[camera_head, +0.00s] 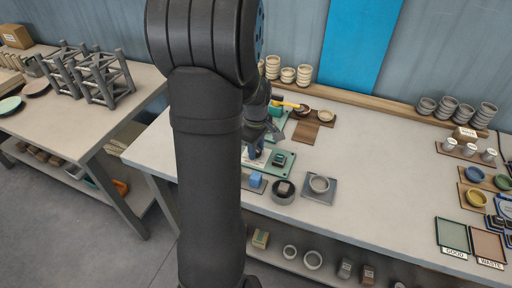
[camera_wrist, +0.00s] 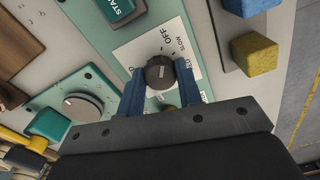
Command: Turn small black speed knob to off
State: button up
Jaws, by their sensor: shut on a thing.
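The small black speed knob (camera_wrist: 160,72) sits on a white dial plate (camera_wrist: 128,53) printed with OFF and SLOW, on a green panel. A short light mark shows on the knob's face; its exact heading is hard to read. My gripper (camera_wrist: 161,82) has its two blue fingers on either side of the knob, shut on it. In the head view my gripper (camera_head: 254,152) is low at the green panel, partly behind my arm, and the knob cannot be made out there.
A larger grey knob (camera_wrist: 81,107) and a green button (camera_wrist: 56,125) are left of my gripper in the wrist view. A green START block (camera_wrist: 116,8) is above.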

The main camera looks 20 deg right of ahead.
jog(key=shift+n, duration=0.4)
jog(key=o, duration=1)
jog(key=shift+c, duration=0.2)
notch_tip(320, 180, up, 18)
jog(key=shift+f, duration=0.25)
jog(key=shift+f, duration=0.1)
notch_tip(320, 180, down, 17)
jog(key=shift+f, duration=0.2)
dwell(0.3)
jog(key=shift+r, duration=0.1)
